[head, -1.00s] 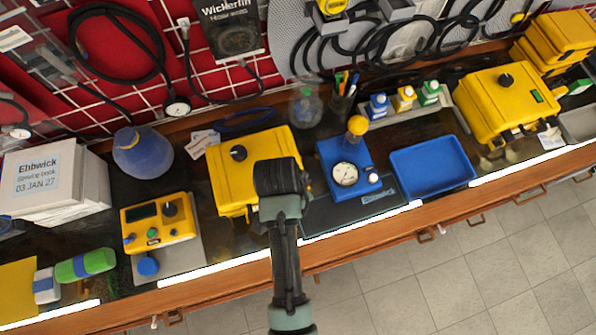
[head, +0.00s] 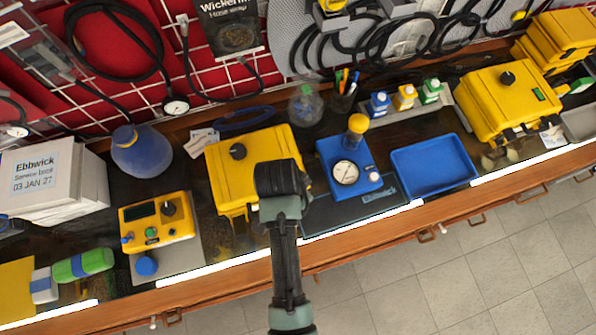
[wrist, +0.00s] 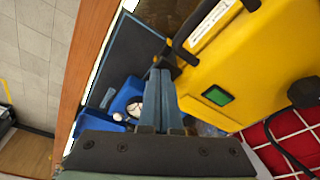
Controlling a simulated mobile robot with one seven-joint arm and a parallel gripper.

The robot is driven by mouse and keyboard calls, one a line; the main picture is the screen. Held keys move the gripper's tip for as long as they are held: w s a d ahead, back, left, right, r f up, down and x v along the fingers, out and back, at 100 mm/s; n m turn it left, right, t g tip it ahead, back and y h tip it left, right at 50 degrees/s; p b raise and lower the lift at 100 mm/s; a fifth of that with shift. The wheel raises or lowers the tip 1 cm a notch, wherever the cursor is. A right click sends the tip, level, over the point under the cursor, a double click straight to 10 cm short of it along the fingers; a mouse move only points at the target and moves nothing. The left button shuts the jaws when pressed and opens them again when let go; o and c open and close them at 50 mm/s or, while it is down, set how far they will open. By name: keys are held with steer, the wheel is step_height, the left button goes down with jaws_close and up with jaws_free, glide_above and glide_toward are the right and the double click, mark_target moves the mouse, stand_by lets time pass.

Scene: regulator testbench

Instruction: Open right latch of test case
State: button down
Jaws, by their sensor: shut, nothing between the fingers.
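The yellow test case (head: 232,165) sits on the bench, with a black knob on its lid. My arm covers its right front part in the head view, so the right latch is hidden there. In the wrist view the case (wrist: 235,65) fills the upper right, with a green label, a white strip and a black handle (wrist: 190,38) along its front edge. My gripper (wrist: 160,73) is shut and empty, its fingertips close to the case's front corner by a dark part. I cannot tell whether they touch, or make out the latch's state.
A blue gauge unit (head: 340,160) on a dark mat (head: 325,215) and a blue tray (head: 432,168) stand right of the case. A yellow meter box (head: 157,221) stands left. A second yellow case (head: 500,100) is farther right. Open floor lies in front of the bench.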

steer(key=shift+s+f, duration=0.1)
steer(key=shift+f, duration=0.2)
